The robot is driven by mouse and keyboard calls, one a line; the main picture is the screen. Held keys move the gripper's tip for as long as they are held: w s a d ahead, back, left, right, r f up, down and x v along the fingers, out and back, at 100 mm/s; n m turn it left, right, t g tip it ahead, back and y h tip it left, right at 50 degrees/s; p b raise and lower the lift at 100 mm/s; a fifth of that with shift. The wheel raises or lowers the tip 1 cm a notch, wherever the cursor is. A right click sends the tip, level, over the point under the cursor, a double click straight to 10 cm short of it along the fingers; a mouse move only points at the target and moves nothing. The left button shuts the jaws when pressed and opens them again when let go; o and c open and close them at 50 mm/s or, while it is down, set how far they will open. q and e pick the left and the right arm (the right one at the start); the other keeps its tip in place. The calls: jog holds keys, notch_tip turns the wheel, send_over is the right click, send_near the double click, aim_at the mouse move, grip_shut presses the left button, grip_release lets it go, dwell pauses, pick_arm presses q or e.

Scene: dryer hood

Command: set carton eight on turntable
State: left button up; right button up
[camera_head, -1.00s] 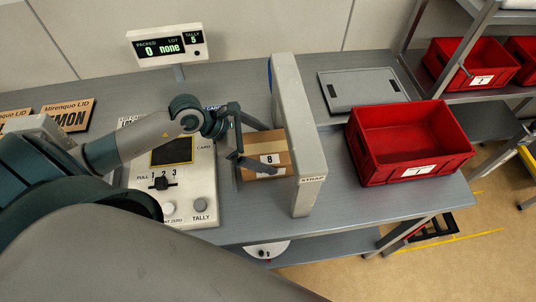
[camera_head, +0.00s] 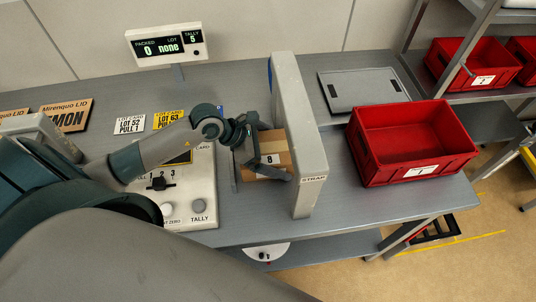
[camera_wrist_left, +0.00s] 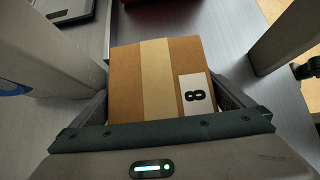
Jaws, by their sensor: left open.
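Carton eight (camera_head: 276,143) is a brown box with a tan tape strip and a white "8" label, on the grey table beside the strap frame. It also fills the middle of the left wrist view (camera_wrist_left: 155,78). My left gripper (camera_head: 268,152) is open around the carton, one finger on each side. Whether the fingers touch it is unclear. A white round disc (camera_head: 265,253) shows low under the table's front edge, partly hidden; I cannot tell whether it is the turntable. My right gripper is not in view.
The grey strap frame (camera_head: 299,135) stands just right of the carton. A red crate (camera_head: 412,178) and a flat grey panel (camera_head: 362,90) lie beyond it. The control panel (camera_head: 190,208) with knobs is left, with lot cards (camera_head: 129,124) behind it.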

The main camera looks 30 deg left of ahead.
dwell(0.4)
pick_arm(q)
jog(key=c, duration=1.4)
jog(key=shift+o, duration=0.2)
jog(key=shift+r+b, duration=0.4)
jog(key=shift+r, duration=0.45)
notch_tip(320, 180, up, 7)
jog(key=b, duration=0.2)
jog(key=shift+w+r+b, duration=0.1)
jog(key=shift+r+b, duration=0.05)
jog(key=shift+b, duration=0.15)
jog(key=shift+r, duration=0.6)
jog(key=shift+f, duration=0.1)
